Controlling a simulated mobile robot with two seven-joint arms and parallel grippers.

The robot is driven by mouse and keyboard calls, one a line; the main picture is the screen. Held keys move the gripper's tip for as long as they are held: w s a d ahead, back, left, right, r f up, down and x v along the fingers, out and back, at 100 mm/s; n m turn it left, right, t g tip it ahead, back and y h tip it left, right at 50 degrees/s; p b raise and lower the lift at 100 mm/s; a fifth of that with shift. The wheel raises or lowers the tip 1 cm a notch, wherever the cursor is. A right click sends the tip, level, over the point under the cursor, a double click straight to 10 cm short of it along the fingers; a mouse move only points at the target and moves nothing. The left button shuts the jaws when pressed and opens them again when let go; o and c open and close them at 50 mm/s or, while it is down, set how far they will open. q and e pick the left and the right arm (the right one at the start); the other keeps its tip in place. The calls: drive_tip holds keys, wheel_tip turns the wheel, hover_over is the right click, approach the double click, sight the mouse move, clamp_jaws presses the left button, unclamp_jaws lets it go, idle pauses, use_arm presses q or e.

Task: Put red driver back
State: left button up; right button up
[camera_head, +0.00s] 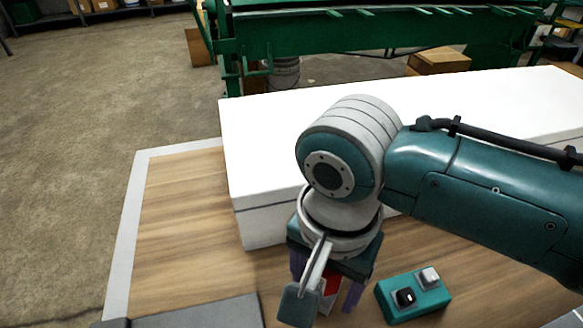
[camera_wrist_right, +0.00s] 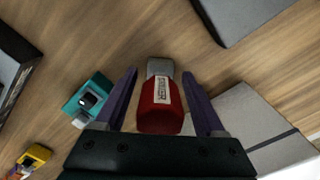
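The red driver (camera_wrist_right: 162,108), with a pale label on its handle and a grey end, shows between the two purple fingers of my right gripper (camera_wrist_right: 160,75) in the right wrist view. Narrow gaps show between driver and fingers, so the gripper looks open around it. In the head view my right gripper (camera_head: 325,292) points down over the wooden table, and only a sliver of the red driver (camera_head: 332,284) shows; the wrist hides the rest. A teal block (camera_head: 420,308) with a dark and a pale square piece on top sits just right of the gripper. My left gripper is not in view.
A long white box (camera_head: 270,140) lies behind my right gripper on the wooden table (camera_head: 180,230). A grey flat object (camera_head: 205,315) lies at the front left. A yellow object (camera_wrist_right: 35,157) shows in the wrist view. The table's left part is clear.

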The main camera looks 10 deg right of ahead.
drive_tip(key=shift+r, duration=0.35)
wheel_tip(320, 180, up, 12)
drive_tip(key=p, duration=0.3)
drive_tip(key=shift+f+p, duration=0.2)
drive_tip(key=shift+p, duration=0.2)
drive_tip(key=s+f+n+t+y, duration=0.2)
drive_tip(key=s+n, duration=0.4)
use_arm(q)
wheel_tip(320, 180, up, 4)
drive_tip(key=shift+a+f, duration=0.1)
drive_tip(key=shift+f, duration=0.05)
use_arm(e)
drive_tip(key=s+d+r+n+t+h, duration=0.1)
drive_tip(key=s+d+n, duration=0.3)
drive_tip(key=d, duration=0.5)
drive_tip(key=shift+s+d+r+n+t+h, duration=0.3)
drive_tip(key=shift+s+r+h, duration=0.15)
drive_tip(key=shift+s, duration=0.6)
drive_tip(key=shift+r, duration=0.1)
use_arm(q)
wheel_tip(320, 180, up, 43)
drive_tip(key=p, duration=4.3)
use_arm(e)
wheel_tip(320, 180, up, 43)
